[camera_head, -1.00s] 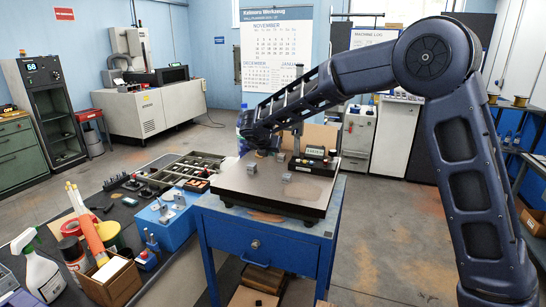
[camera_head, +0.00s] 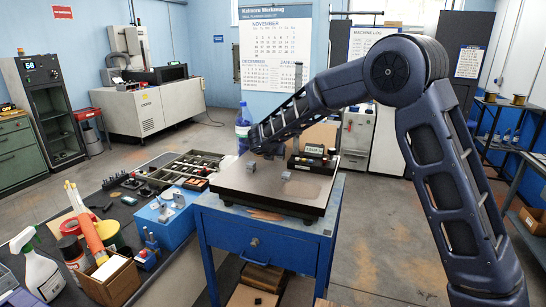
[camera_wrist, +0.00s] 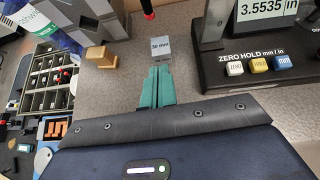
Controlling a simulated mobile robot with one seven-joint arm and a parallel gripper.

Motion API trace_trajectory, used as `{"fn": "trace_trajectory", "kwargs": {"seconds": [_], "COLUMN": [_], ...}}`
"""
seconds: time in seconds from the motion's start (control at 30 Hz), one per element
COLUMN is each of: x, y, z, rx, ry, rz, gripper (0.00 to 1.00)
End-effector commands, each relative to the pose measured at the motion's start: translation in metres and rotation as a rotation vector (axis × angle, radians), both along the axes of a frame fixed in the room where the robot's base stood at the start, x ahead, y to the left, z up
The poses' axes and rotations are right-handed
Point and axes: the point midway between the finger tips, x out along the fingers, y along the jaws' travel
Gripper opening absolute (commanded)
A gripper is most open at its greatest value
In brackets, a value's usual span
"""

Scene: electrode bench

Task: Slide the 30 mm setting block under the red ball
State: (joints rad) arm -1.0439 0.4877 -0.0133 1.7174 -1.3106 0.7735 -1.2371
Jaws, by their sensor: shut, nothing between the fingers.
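In the wrist view the grey setting block marked 30 mm (camera_wrist: 160,47) stands on the grey plate (camera_wrist: 200,118). My gripper (camera_wrist: 158,70) has its teal fingers shut together with nothing between them. The fingertips are right at the block's near face; I cannot tell whether they touch it. The red ball (camera_wrist: 148,15) is on the end of a dark stem, just beyond the block and slightly left in the picture. The height between ball and plate is hard to judge. In the head view my gripper (camera_head: 268,151) is low over the plate, and my arm hides part of this area.
The gauge base (camera_wrist: 262,68) with buttons stands close on the right, its display reading 3.5535 in. A small brass-coloured block (camera_wrist: 101,56) lies to the left. A compartment tray (camera_wrist: 45,90) is farther left. In the head view small grey blocks (camera_head: 286,175) sit on the plate.

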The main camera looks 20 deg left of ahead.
Motion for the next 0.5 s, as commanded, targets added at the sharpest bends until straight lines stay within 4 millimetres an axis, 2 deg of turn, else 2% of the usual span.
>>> {"fn": "trace_trajectory", "kwargs": {"seconds": [0.1,0.3,0.4,0.5], "x": [0.023,0.055,0.066,0.065], "y": [0.000,0.003,0.004,0.004], "z": [-0.001,0.000,0.000,-0.010], "rx": [0.000,-0.001,0.000,-0.002], "ry": [0.000,0.000,0.000,0.001], "rz": [-0.004,-0.003,-0.001,0.000], "gripper": [0.00,0.00,0.00,0.00]}}
